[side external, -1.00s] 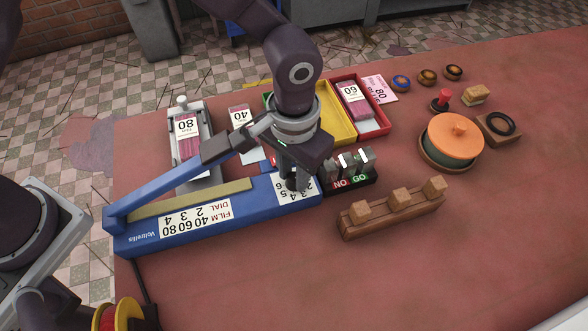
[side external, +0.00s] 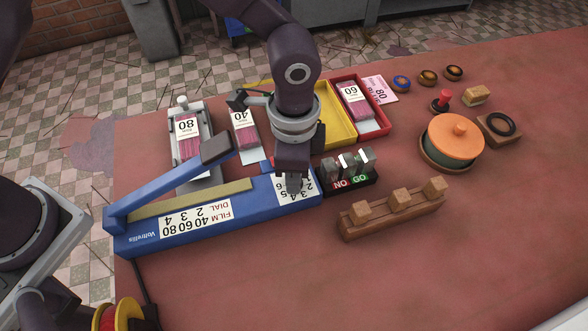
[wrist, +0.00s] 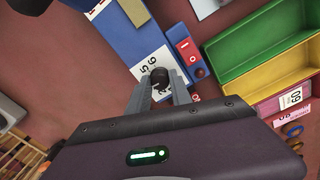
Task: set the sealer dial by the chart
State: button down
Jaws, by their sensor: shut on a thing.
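The blue sealer (side external: 145,241) lies at the left of the bench with its arm raised. Its chart (side external: 196,216) reads FILM 40 60 80 over DIAL 2 3 4. A white numbered dial plate (side external: 308,187) is at its right end. The dark dial knob (wrist: 159,76) stands on that plate in the wrist view. My gripper (side external: 291,186) points down over the plate; its fingers (wrist: 160,90) are shut on the knob, one on each side. The fingers hide part of the numbers, and I cannot read the knob's setting.
A bundle labelled 80 (side external: 189,128) sits on a grey stand behind the sealer, beside a bundle labelled 40 (side external: 243,122). A red tray (side external: 378,111) holds a bundle labelled 60. The NO/GO block (side external: 350,181) is close right of my gripper. The front right bench is clear.

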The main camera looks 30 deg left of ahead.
jog(key=shift+m, duration=1.2)
jog(key=c, duration=1.2)
grip_release()
jog(key=shift+o, duration=0.2)
notch_tip(320, 180, up, 7)
jog(key=shift+r, duration=0.1)
